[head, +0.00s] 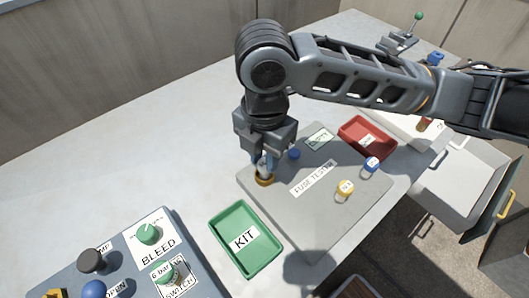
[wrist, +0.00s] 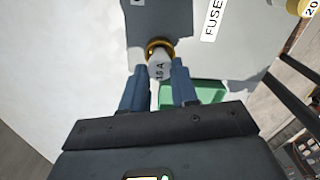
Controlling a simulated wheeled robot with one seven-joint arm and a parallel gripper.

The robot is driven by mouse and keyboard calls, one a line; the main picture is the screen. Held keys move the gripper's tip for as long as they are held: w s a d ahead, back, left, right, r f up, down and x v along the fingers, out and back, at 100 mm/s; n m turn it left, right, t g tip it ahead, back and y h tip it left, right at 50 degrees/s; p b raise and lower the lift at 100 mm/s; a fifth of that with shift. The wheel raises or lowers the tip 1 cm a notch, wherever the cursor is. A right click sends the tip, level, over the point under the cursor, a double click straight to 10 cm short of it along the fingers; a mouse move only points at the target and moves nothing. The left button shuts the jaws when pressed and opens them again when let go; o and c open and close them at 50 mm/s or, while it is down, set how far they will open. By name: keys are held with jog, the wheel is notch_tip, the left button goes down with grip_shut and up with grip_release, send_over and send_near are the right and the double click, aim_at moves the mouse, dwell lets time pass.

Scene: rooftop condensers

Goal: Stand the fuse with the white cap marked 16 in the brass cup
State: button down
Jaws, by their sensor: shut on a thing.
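The fuse with the white cap (wrist: 160,71) marked 16 A is between my gripper's fingers in the wrist view. My gripper (head: 262,165) is shut on it, at the left corner of the grey fuse tester board (head: 300,212). The brass cup (head: 265,180) is directly below the gripper in the head view. In the wrist view the brass cup's ring (wrist: 158,44) shows just around or behind the white cap. The fuse looks in or right over the cup; I cannot tell how deep its lower end is, since the cap and fingers hide it.
A yellow-capped fuse (head: 345,188) and a blue-capped fuse (head: 371,165) stand on the board's right side. A green KIT tray (head: 218,225) is in front, a red tray (head: 348,142) behind. A panel with knobs (head: 190,240) lies front left. The table at left is clear.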

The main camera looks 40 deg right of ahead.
jog(key=shift+f, duration=0.15)
jog(key=c, duration=0.8)
grip_release()
jog(key=shift+r, duration=3.95)
